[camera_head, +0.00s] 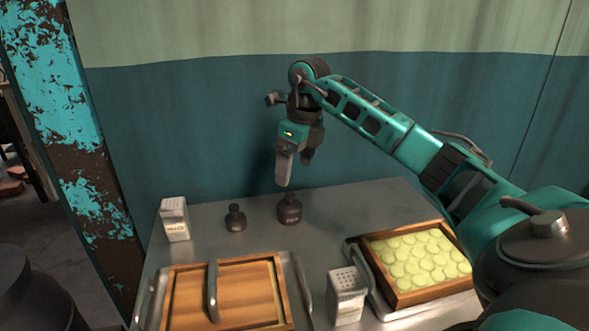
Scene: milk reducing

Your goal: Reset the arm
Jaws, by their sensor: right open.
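My right gripper (295,168) hangs from my teal right arm, which comes in from the right and bends down near the wall. Its fingers point down above the back of the metal table (365,209). The fingers are open, and I see nothing held between them. A dark round bottle (290,210) stands upright just below the fingertips; from this angle I cannot tell how large the gap is. My left gripper is not in view.
The table's back right is clear.

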